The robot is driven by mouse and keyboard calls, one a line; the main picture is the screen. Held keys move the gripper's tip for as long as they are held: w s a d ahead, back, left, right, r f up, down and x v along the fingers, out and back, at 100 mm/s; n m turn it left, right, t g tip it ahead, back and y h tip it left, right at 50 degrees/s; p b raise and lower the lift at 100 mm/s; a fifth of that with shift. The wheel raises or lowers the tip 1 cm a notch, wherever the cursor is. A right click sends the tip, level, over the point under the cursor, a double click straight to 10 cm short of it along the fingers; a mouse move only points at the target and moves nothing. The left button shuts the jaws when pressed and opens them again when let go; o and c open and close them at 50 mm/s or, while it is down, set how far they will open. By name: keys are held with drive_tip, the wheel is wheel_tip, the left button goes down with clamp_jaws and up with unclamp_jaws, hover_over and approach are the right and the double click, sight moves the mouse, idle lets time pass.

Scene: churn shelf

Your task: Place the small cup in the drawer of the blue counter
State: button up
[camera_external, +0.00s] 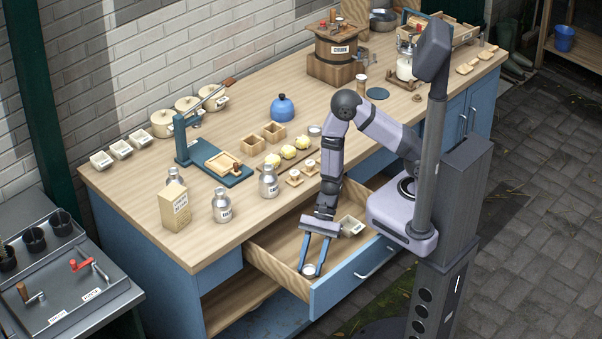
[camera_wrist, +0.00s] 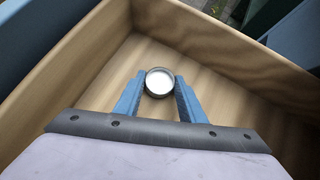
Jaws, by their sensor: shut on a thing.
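The small cup (camera_wrist: 159,81) is round with a metal-coloured rim and a white inside. My gripper (camera_wrist: 159,88) has its two blue fingers shut on the cup, one on each side. In the external view the cup (camera_external: 309,269) is between my gripper's fingertips (camera_external: 309,272), inside the open drawer (camera_external: 268,263) of the blue counter (camera_external: 160,250). The cup is low in the drawer near its front left part. I cannot tell whether it touches the drawer floor.
A small labelled white container (camera_external: 351,226) is in the drawer to the right of my gripper. The drawer walls (camera_wrist: 75,52) rise around the gripper.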

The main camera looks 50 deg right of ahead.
drive_tip(key=shift+f+b, duration=0.25)
drive_tip(key=shift+b, duration=0.05)
drive_tip(key=o, duration=1)
drive_tip(key=shift+r, duration=0.1)
drive_tip(key=shift+r+p, duration=0.3)
drive_tip(key=shift+p, duration=0.1)
drive_tip(key=p+v, duration=0.1)
drive_tip(key=v, duration=1.1)
drive_tip(key=shift+s+d+f, duration=0.1)
drive_tip(key=w+d+r+n+t+h, duration=0.1)
drive_tip(key=d+n, duration=0.3)
drive_tip(key=d, duration=0.4)
drive_tip(key=w+d+r+n+t+h, duration=0.1)
drive_tip(key=d+r+n+h, duration=0.2)
drive_tip(key=d, duration=0.5)
drive_tip(key=w+d+r+n+t+h, duration=0.1)
drive_tip(key=d+n+h, duration=0.3)
drive_tip(key=d, duration=0.5)
drive_tip(key=shift+w+r+n+t, duration=0.15)
drive_tip(key=shift+w+r+n, duration=0.15)
drive_tip(key=shift+n, duration=0.35)
drive_tip(key=shift+w+r+n+t, duration=0.2)
drive_tip(key=shift+r+n, duration=0.25)
drive_tip(key=shift+n, duration=0.2)
